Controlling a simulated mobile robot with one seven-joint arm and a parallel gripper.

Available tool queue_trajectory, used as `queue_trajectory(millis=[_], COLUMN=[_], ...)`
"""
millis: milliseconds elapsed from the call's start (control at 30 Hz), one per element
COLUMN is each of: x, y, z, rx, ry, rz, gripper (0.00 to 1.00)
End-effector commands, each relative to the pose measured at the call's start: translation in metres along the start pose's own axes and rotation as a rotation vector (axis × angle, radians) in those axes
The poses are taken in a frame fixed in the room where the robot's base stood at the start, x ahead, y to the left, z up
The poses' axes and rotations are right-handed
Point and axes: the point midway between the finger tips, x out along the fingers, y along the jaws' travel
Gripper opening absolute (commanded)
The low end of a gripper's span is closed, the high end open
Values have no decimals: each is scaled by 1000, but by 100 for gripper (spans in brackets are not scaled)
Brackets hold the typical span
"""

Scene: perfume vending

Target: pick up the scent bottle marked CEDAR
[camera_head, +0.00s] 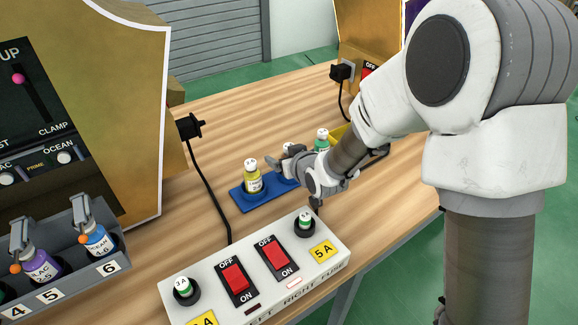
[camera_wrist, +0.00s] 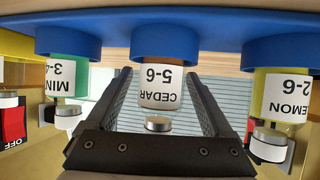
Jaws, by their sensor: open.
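The CEDAR bottle (camera_wrist: 160,88) hangs upside down in the wrist view, with an orange-brown body, a white label reading CEDAR 5-6 and a silver-white cap. Its base sits in a blue holder ring (camera_wrist: 164,43). My gripper (camera_wrist: 158,75) is open, with one dark finger on each side of the bottle; I cannot tell whether either finger touches it. In the head view my gripper (camera_head: 287,165) is over the blue rack (camera_head: 240,199), and it mostly hides the CEDAR bottle there.
The yellow LEMON bottle (camera_head: 253,178) and green MINT bottle (camera_head: 322,141) stand on either side in the same rack. A white switch box (camera_head: 255,270) with red switches is in front. A dispenser with OCEAN bottle (camera_head: 98,241) stands left. Bare wood lies behind the rack.

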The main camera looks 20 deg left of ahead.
Motion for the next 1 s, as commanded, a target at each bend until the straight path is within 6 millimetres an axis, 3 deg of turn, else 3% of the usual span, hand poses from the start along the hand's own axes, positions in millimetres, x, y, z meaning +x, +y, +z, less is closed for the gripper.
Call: queue_trajectory(millis=[233,267,733,1000], x=[2,2,2,2], y=[0,0,0,0], z=[0,0,0,-1], rx=[0,0,0,0], ry=[0,0,0,1], rz=[0,0,0,0], gripper=[86,82,0,0])
